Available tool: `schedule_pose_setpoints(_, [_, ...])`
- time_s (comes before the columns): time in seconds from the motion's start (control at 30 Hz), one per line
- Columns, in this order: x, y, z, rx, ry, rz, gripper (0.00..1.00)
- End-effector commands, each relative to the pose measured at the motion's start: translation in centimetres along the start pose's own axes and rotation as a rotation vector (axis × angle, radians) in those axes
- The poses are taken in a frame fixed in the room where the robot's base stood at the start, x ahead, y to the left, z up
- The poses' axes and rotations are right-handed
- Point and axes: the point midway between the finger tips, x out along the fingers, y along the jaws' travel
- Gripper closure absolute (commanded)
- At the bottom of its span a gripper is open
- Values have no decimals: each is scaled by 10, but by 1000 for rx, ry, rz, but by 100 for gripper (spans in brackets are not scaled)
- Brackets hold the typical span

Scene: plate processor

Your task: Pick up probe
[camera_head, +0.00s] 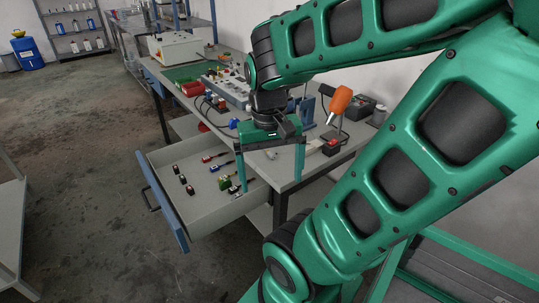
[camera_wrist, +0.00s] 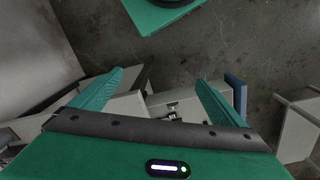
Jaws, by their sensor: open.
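I cannot tell for sure which thing is the probe. Several small tools lie in the pulled-out drawer (camera_head: 215,203), among them a blue-and-red one (camera_head: 218,167), a red-and-black one (camera_head: 213,157) and a green one (camera_head: 225,183). My gripper (camera_head: 270,184) hangs over the right side of the drawer and the bench edge, fingers pointing down, wide apart with nothing between them. In the wrist view my gripper (camera_wrist: 160,77) is also open and empty. A small dark-and-light item (camera_wrist: 173,108) shows there beyond the palm edge, partly hidden.
The bench (camera_head: 285,170) above the drawer carries a power strip, red bin (camera_head: 192,89), orange heat gun (camera_head: 338,103) and cables. The drawer's blue front (camera_head: 163,203) juts into the aisle. Grey floor (camera_head: 75,140) is clear at left; another table (camera_head: 10,220) stands at far left.

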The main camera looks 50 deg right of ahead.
Motion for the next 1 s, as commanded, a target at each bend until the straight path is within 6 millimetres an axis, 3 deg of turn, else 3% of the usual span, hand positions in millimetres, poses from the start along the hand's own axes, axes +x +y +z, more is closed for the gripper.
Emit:
schedule_pose_setpoints(0.47, [53,-5,-102,478,99,380,0])
schedule_pose_setpoints(1.0, [106,-39,-199,802,622,700,0])
